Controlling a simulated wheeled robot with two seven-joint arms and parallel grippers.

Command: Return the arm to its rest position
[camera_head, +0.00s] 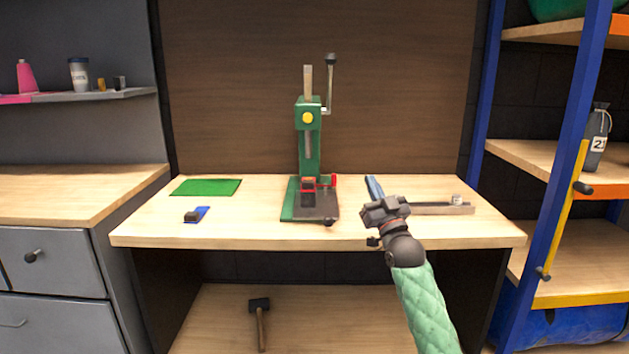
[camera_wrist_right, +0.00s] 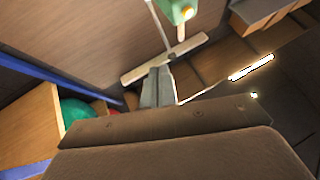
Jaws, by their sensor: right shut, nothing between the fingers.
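My right arm comes in from the lower right of the head view in a green quilted sleeve. Its gripper (camera_head: 374,187) is above the front right part of the workbench (camera_head: 250,232), right of the green press. In the right wrist view the fingers (camera_wrist_right: 157,86) are together with nothing between them. The wrist view looks upward, tilted, past the fingers to the wall and lights. My left arm and gripper are not in view.
The green press (camera_head: 309,150) with a raised lever stands mid-bench. A green mat (camera_head: 206,187) and a small blue piece (camera_head: 203,213) lie to the left. Blue-framed shelves (camera_head: 570,160) stand at right.

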